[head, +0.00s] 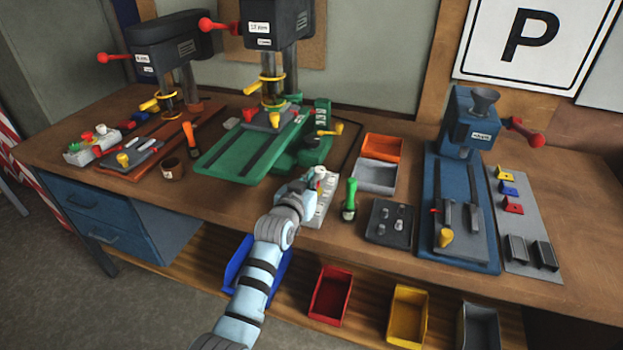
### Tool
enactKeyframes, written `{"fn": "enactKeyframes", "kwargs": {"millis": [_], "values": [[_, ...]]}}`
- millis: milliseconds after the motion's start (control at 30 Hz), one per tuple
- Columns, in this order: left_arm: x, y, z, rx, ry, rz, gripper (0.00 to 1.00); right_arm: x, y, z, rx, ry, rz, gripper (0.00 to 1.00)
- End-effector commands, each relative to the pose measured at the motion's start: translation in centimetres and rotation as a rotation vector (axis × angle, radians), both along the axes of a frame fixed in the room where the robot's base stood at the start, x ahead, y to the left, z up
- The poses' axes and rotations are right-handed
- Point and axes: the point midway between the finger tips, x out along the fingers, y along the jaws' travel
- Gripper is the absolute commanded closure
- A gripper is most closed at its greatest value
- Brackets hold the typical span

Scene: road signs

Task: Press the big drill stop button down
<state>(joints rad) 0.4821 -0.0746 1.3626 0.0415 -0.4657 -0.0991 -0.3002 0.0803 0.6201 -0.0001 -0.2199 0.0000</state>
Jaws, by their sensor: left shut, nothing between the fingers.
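The big drill (275,25) stands at the back, with a dark head, a yellow-ringed spindle and a green base (225,158). A pale grey control box (326,208) lies on the bench in front of the base. My left gripper (316,183) is shut and empty, with its tip over the far part of this box. A small red spot (321,170) shows right at the fingertips; it looks like the stop button, but my gripper partly hides it. I cannot tell whether it touches the button or whether the button is down. My right gripper is not in view.
A smaller drill (160,48) and another button box (92,146) stand at left. A green-handled tool (350,200), a dark tray (390,222) and a blue machine (468,125) are to the right. Orange (382,147) and grey bins (375,175) sit behind.

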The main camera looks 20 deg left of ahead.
Motion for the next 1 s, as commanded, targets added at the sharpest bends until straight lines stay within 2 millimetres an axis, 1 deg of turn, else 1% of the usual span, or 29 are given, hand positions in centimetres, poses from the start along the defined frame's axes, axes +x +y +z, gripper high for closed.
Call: {"fn": "enactKeyframes", "kwargs": {"millis": [33,100,367,467,567,667,767,800,833,1000], "values": [[0.0,0.0,-1.0,0.000,0.003,0.000,1.00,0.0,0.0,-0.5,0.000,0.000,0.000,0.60],[0.0,0.0,-1.6,0.000,0.003,0.000,1.00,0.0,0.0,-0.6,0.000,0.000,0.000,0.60],[-0.1,0.0,-1.9,0.000,0.012,-0.001,1.00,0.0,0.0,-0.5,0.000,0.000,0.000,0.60],[-0.1,0.0,-1.7,0.000,0.014,-0.001,1.00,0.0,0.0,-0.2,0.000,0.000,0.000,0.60],[-0.2,0.0,-0.6,0.001,0.014,-0.001,1.00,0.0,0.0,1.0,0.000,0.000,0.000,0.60],[-0.3,0.0,1.6,0.000,0.007,0.000,1.00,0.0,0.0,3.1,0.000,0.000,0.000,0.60],[-0.4,-0.1,4.4,0.001,-0.003,0.000,1.00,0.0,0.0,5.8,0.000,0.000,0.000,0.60],[-1.6,0.0,3.7,0.000,-0.005,0.001,1.00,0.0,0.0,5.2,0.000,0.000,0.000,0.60],[-2.4,0.1,3.7,0.000,-0.005,0.001,1.00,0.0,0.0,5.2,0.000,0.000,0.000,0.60],[-6.4,0.4,4.4,0.002,-0.009,0.001,1.00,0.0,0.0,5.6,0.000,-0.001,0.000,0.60]]}}
